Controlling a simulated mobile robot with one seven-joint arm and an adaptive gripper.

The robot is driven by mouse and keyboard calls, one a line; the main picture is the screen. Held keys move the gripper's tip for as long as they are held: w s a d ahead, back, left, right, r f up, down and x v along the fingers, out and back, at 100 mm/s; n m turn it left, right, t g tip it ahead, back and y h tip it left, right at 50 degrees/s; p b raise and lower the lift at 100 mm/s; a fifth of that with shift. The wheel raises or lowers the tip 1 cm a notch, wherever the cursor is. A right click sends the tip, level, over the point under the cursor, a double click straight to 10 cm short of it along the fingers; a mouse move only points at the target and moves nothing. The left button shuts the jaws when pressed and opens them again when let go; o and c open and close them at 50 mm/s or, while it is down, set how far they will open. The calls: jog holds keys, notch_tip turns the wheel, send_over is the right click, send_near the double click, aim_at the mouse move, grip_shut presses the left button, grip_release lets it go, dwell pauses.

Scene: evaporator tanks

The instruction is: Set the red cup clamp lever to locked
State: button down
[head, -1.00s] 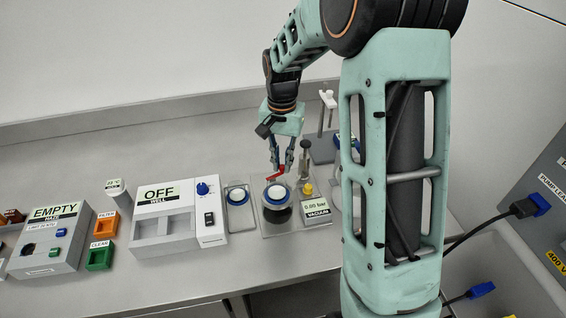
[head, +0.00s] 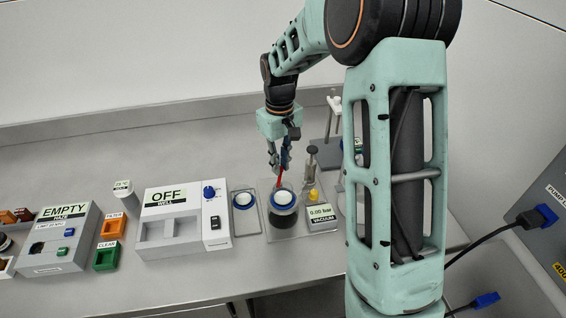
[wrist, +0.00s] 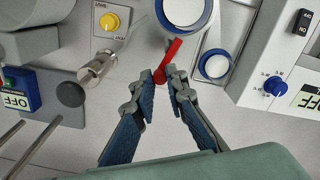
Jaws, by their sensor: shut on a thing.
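The red cup clamp lever (head: 281,174) stands steeply behind the blue-rimmed cup (head: 284,200) with dark contents in the head view. It also shows in the wrist view (wrist: 170,58), slanting from the fingertips towards the cup's blue rim (wrist: 184,12). My gripper (head: 277,164) reaches down from above and behind the cup. In the wrist view my gripper (wrist: 163,78) has its fingertips at the lever's end, shut on it. The fingers partly hide that end. I cannot read any lock marking.
A second blue-rimmed dish (head: 243,200) and the white WELL box (head: 180,222) are to the left.

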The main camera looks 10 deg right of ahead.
jog(key=shift+w+a+n, duration=0.1)
jog(key=shift+a+n, duration=0.15)
jog(key=shift+n, duration=0.65)
jog(key=shift+a+n, duration=0.2)
jog(key=shift+n, duration=0.7)
jog(key=c, duration=1.9)
grip_release()
jog(key=shift+c, duration=0.2)
jog(key=shift+r, duration=0.1)
notch_tip(320, 180, up, 12)
